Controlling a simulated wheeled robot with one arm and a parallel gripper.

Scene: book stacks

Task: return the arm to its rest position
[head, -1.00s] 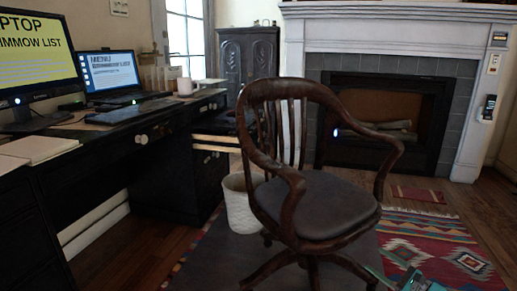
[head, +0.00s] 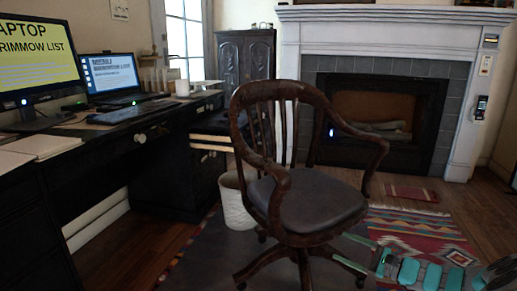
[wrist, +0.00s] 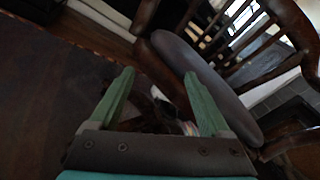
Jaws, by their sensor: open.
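My gripper (head: 342,247) is at the lower right of the head view, low beside the wooden chair and close to its legs. My teal and grey arm reaches it from the right edge. In the wrist view my gripper (wrist: 159,76) shows two green fingers spread apart with nothing held between them. The chair (head: 308,202) has a dark seat, and its seat and back fill the upper right of the wrist view (wrist: 203,72). I cannot tell whether the fingertips touch the chair.
A black desk (head: 120,122) with a monitor (head: 38,65) and a laptop (head: 110,76) stands at left. A white wastebasket (head: 236,205) is behind the chair. A fireplace (head: 375,112) is at the back. A patterned rug (head: 425,232) lies at right. Floor shows between desk and chair.

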